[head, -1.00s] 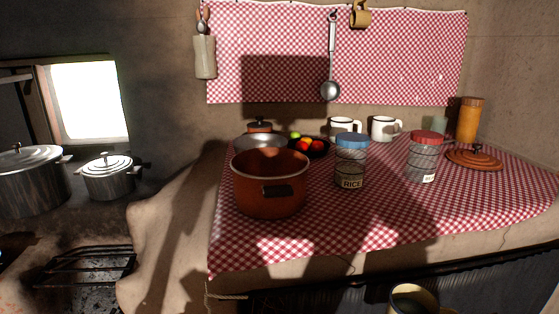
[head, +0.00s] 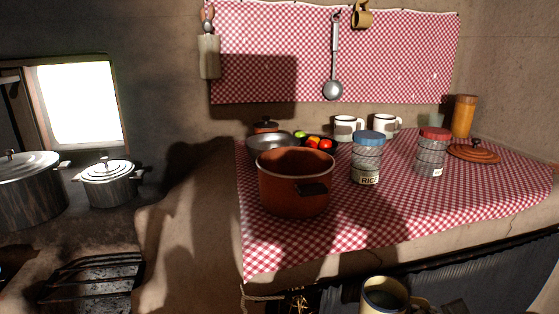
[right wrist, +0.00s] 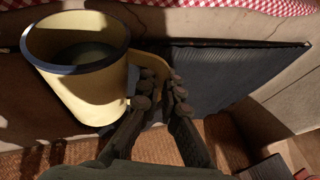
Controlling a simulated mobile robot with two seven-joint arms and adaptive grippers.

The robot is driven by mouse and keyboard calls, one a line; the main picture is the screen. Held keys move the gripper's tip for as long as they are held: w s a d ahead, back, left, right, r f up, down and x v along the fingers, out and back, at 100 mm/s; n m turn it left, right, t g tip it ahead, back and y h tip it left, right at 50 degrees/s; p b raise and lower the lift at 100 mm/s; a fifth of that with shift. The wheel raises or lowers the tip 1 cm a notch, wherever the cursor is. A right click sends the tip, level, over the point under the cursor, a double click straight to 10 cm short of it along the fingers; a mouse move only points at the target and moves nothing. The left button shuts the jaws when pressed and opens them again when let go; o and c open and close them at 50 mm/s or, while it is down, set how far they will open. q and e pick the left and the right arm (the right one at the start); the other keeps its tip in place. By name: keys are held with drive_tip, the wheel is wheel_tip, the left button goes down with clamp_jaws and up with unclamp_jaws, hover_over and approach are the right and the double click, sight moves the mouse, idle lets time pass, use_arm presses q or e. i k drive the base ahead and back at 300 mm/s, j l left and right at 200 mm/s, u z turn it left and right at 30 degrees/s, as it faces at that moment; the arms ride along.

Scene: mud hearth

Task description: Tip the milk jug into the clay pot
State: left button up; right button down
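The clay pot (head: 290,197), red-brown with a pale rim and a dark side handle, stands upright and uncovered on the checked cloth. The milk jug (head: 377,302) is cream with a dark blue rim, at the bottom edge of the head view, below and in front of the counter. In the right wrist view the jug (right wrist: 97,95) looks roughly upright, its inside shadowed with a greyish surface. My right gripper (right wrist: 160,92) is closed around the jug's handle (right wrist: 150,62). My left gripper is not in view.
A rice jar (head: 366,160) and red-lidded jar (head: 431,155) stand right of the pot. A metal pan (head: 268,146), fruit bowl (head: 331,146) and mugs (head: 345,126) are behind. A terracotta lid (head: 475,153) lies at right. The cloth's front (head: 350,235) is clear.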

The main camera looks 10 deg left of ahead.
sight(295, 183)
drive_tip(key=k+j+u, duration=0.1)
drive_tip(key=j, duration=1.05)
drive_tip(key=k+j+u, duration=0.1)
drive_tip(key=j, duration=1.1)
drive_tip(key=i+l, duration=0.15)
drive_tip(key=l, duration=0.15)
drive_tip(key=i+l, duration=0.1)
drive_tip(key=l, duration=0.2)
drive_tip(key=z, duration=0.05)
